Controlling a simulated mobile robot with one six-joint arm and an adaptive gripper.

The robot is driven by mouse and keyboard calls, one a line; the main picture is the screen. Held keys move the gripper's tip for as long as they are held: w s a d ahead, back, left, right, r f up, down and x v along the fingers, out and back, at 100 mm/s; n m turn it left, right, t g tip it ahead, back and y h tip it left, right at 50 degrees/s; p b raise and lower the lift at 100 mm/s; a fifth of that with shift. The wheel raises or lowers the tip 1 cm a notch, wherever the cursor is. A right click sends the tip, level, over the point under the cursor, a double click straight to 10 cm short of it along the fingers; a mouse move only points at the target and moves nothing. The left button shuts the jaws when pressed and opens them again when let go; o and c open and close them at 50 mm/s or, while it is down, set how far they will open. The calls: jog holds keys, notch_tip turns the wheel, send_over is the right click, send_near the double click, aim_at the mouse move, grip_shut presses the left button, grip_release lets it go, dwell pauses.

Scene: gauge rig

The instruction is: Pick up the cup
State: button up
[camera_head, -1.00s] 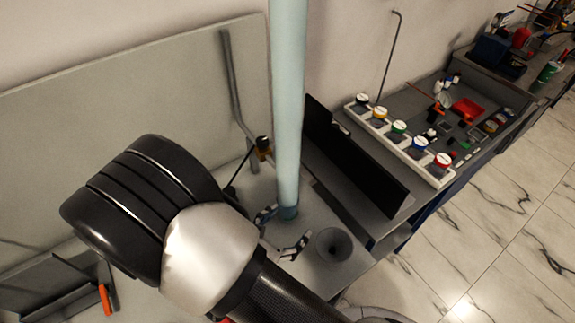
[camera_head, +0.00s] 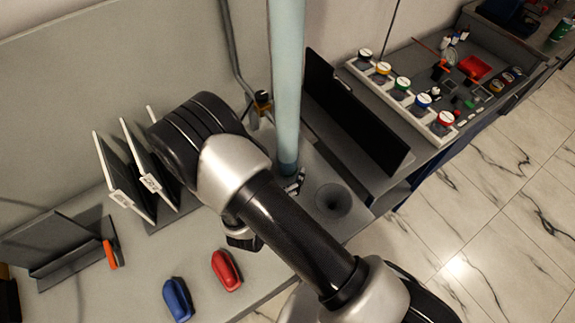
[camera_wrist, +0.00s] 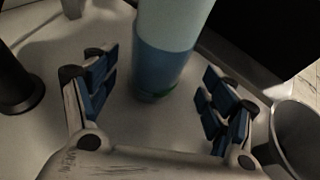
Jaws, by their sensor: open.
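A grey, round, open-topped vessel with a dark hollow (camera_head: 332,200) stands near the bench's right edge. It is the most cup-like thing in view. It also shows at the right edge of the wrist view (camera_wrist: 298,140), just outside my right finger. My gripper (camera_wrist: 158,72) is open, its blue-padded fingers apart. A tall pale-blue column (camera_wrist: 165,45) with a darker blue lower part rises beyond and between the fingers. In the head view the column (camera_head: 287,80) stands left of the vessel, and my arm hides most of the gripper.
A red object (camera_head: 226,270) and a blue object (camera_head: 177,299) lie on the bench at lower left. Dark panels (camera_head: 125,175) stand behind them. A black upright panel (camera_head: 350,115) and a white rack of jars (camera_head: 404,97) are at right. A dark post (camera_wrist: 14,85) stands left in the wrist view.

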aim_at(291, 157)
jog(key=shift+b+x, duration=0.65)
jog(key=shift+x, duration=2.1)
jog(key=shift+a, duration=0.15)
jog(key=shift+c, duration=0.2)
jog(key=c, duration=1.1)
jog(key=shift+r, duration=0.15)
